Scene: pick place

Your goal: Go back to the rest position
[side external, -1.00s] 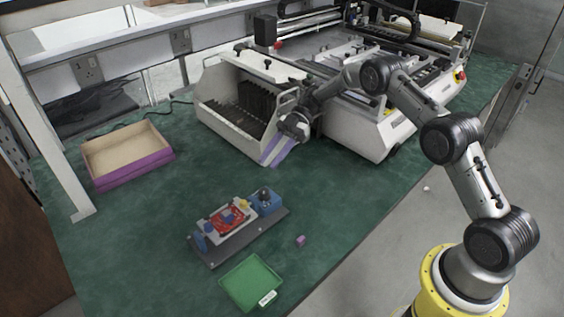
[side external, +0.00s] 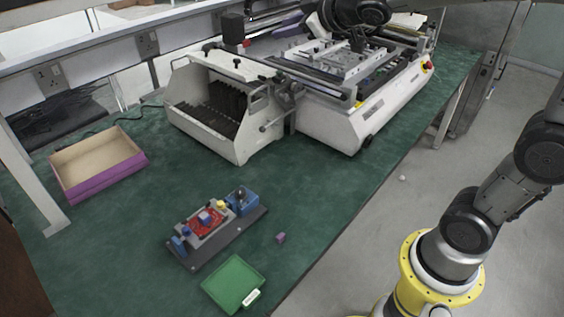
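My arm rises from its yellow base at the lower right and leaves the frame at the right edge. Its far end comes back in at the top, over the large white machine (side external: 335,120). No held object can be made out. It is well away from the small purple cube (side external: 280,238), which lies on the green mat.
A white rack unit (side external: 225,105) stands left of the machine. A purple-sided open box (side external: 110,185) is at left. A grey fixture (side external: 230,240) with coloured parts and a green tray (side external: 232,283) are in front. Green mat (side external: 110,255) is bare between them.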

